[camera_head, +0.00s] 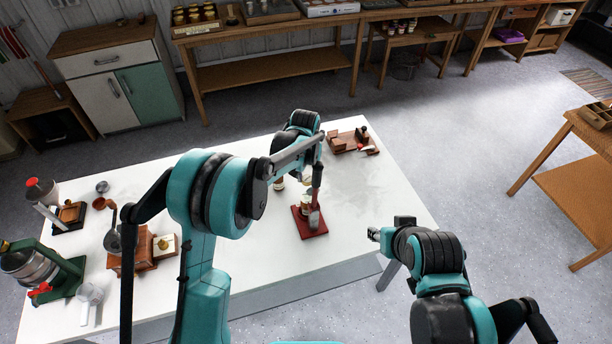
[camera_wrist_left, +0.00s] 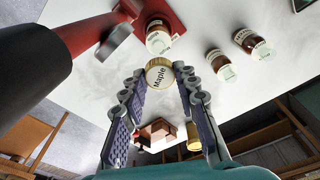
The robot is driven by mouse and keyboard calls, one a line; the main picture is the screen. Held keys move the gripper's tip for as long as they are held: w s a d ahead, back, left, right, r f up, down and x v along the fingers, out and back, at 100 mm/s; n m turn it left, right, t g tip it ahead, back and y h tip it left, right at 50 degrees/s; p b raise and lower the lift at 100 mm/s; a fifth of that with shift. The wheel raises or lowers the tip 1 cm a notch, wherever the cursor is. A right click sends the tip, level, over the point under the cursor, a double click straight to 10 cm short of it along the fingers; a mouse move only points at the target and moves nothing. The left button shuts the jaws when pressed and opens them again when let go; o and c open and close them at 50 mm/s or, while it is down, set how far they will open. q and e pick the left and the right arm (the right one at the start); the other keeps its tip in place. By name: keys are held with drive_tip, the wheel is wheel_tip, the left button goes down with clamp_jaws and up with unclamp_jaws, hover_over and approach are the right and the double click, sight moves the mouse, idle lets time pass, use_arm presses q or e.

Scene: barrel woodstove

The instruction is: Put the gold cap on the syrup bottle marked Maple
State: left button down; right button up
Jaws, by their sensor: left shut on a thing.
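My left gripper (camera_wrist_left: 161,82) is shut on a round gold-rimmed cap (camera_wrist_left: 160,73) whose pale face reads Maple. It holds the cap between its fingertips, apart from the bottles as far as I can tell. A brown syrup bottle (camera_wrist_left: 158,38) with a pale label stands at the red lever press (camera_wrist_left: 88,25). Two more brown bottles, one nearer (camera_wrist_left: 216,64) and one farther right (camera_wrist_left: 250,42), stand on the white table. The bottle labels are too small to read. The press also shows in the head view (camera_head: 310,225). My right gripper (camera_head: 375,234) is beyond the table's right edge, its jaws unclear.
A wooden rack (camera_head: 342,141) sits at the table's back right. A wooden grinder (camera_head: 140,252) and a green-framed machine (camera_head: 65,275) crowd the left end. The white table (camera_head: 370,190) is clear right of the press.

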use_arm(q)
drive_tip(key=shift+f+b, duration=0.15)
drive_tip(key=shift+b, duration=0.15)
drive_tip(key=shift+f+b, duration=2.4)
drive_tip(key=shift+f, duration=0.55)
drive_tip(key=shift+f+b, duration=0.1)
drive_tip(key=shift+b, duration=0.2)
drive_tip(key=shift+f+m+b, duration=0.4)
drive_tip(key=shift+f+b, duration=0.45)
drive_tip(key=shift+b, duration=0.1)
idle(0.6)
drive_tip(key=c, duration=0.7)
unclamp_jaws()
drive_tip(key=shift+c, duration=0.2)
drive_tip(key=shift+s+a+r+p, duration=0.1)
drive_tip(key=shift+s+r+p, duration=0.15)
drive_tip(key=shift+r+p, duration=1.15)
drive_tip(key=shift+s+r+p, duration=0.2)
drive_tip(key=shift+r+p, duration=0.45)
drive_tip(key=shift+r, duration=1.45)
